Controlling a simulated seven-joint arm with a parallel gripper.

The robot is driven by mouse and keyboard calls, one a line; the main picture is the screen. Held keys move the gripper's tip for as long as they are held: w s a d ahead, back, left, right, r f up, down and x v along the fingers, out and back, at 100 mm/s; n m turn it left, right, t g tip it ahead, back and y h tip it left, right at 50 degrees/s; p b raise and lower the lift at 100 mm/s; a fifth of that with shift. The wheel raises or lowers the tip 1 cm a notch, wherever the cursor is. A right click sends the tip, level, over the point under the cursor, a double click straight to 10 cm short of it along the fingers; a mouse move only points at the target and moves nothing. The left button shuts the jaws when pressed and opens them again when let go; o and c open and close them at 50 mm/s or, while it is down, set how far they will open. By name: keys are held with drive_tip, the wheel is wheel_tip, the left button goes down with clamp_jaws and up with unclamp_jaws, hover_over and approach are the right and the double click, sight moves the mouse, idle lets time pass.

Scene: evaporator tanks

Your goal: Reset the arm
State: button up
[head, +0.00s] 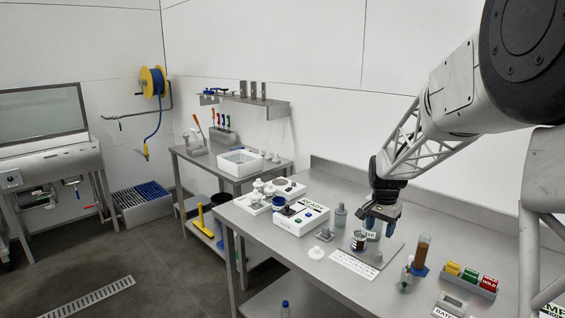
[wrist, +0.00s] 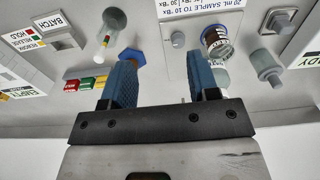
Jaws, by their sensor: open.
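My gripper (head: 380,222) hangs over the steel bench in the head view, its blue fingers pointing down. In the wrist view the fingers (wrist: 162,78) are wide apart with nothing held between them. A small glass jar with dark contents (head: 359,241) stands on a grey plate just below and left of the fingers. In the wrist view the jar (wrist: 216,43) shows just beyond the right fingertip. Whether a finger touches it I cannot tell. My arm reaches in from the upper right.
A white READY box (head: 300,216) and a grey bottle (head: 340,216) stand left of the gripper. A brown-filled cylinder on a blue base (head: 422,252) and a tray of coloured blocks (head: 469,278) stand right. A wall shelf (head: 245,101) hangs behind at left.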

drive_tip(key=s+a+r+n+t, duration=0.15)
drive_tip(key=s+a+r, duration=0.3)
drive_tip(key=s, duration=0.55)
drive_tip(key=s+a+r+n, duration=0.3)
drive_tip(key=s+r, duration=0.2)
drive_tip(key=s, duration=0.6)
drive_tip(key=s+a+f+n, duration=0.1)
drive_tip(key=s+n, duration=0.1)
drive_tip(key=s, duration=0.8)
drive_tip(key=s+a+n, duration=0.2)
drive_tip(key=s, duration=0.8)
drive_tip(key=shift+a+f+t, duration=0.15)
drive_tip(key=shift+f+t, duration=0.25)
drive_tip(key=shift+t, duration=0.05)
